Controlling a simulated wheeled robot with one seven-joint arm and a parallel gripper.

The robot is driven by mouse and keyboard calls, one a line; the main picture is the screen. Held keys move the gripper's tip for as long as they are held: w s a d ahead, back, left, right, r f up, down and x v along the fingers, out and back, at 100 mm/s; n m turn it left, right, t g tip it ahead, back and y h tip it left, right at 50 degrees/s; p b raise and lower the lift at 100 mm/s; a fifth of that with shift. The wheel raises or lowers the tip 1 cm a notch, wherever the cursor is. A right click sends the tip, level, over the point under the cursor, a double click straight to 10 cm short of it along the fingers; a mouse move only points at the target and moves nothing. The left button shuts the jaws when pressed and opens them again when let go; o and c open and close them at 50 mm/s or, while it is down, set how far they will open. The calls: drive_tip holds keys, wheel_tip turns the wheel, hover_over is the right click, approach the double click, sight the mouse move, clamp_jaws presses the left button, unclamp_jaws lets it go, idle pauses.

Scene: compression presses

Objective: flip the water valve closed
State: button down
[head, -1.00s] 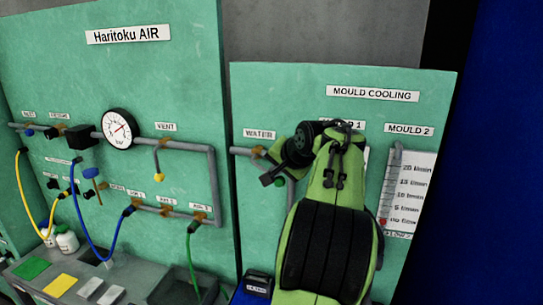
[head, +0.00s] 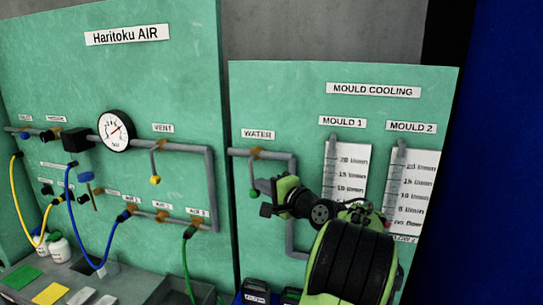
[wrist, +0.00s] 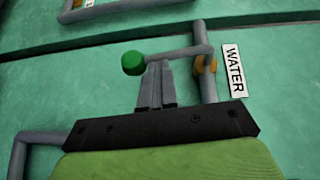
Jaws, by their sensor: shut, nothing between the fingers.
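The water valve (head: 256,150) is a brass-coloured body on the grey pipe under the WATER label. Its grey lever hangs down, across the pipe, and ends in a green knob (head: 253,193). In the wrist view the valve body (wrist: 205,66) is right of centre, and the lever runs left from it to the green knob (wrist: 133,63). My gripper (head: 261,189) is shut and empty, at the right side of the lever near the knob. In the wrist view the shut fingertips (wrist: 157,68) are right beside the lever, close to the knob. I cannot tell whether they touch it.
A pipe (head: 291,165) bends down right of the valve, close behind my gripper. Two flow gauges (head: 350,170) stand further right. The Haritoku AIR panel (head: 110,75), with a dial (head: 115,131) and hoses, is on the left.

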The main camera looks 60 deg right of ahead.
drive_tip(key=shift+w+f, duration=0.2)
drive_tip(key=shift+w, duration=0.15)
idle(0.4)
